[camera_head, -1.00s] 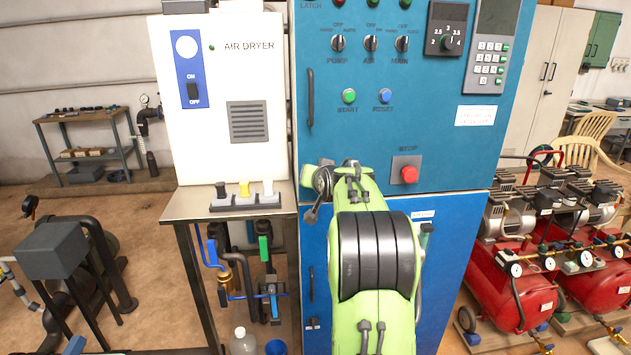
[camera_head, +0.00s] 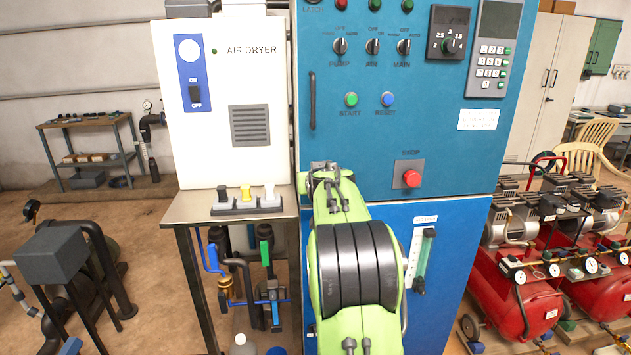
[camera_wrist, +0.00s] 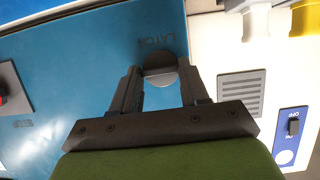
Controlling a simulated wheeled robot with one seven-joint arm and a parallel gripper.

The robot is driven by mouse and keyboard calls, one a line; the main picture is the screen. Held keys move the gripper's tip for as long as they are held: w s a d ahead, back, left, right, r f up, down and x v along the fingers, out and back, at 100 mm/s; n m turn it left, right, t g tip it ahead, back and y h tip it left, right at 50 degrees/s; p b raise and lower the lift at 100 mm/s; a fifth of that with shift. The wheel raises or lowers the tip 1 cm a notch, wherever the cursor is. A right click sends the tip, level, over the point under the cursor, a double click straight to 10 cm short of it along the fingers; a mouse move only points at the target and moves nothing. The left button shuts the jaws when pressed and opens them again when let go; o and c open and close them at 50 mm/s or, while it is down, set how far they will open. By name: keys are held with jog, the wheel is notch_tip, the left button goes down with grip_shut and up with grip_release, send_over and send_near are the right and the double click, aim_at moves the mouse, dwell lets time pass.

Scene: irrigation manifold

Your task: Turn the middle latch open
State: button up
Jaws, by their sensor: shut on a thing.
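The middle latch is a round grey knob (camera_wrist: 161,72) on the blue cabinet front, under a LATCH label in the wrist view. Its raised bar lies roughly level across that picture. My gripper (camera_wrist: 160,82) is shut on this knob, one dark finger on each side. In the head view my green and black arm hides the latch and most of my gripper.
The white air dryer (camera_head: 265,80) stands close on the left, above a metal table with three switches (camera_head: 246,197). A red stop button (camera_head: 411,179) and a flow tube (camera_head: 425,258) are right of my arm. Red compressors (camera_head: 520,290) stand at the right.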

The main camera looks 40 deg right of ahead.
jog(key=o, duration=1.1)
jog(key=shift+c, duration=0.2)
jog(key=v, duration=1.5)
jog(key=shift+s+a+b, duration=0.25)
jog(key=shift+s+b, duration=0.05)
jog(key=shift+b, duration=0.1)
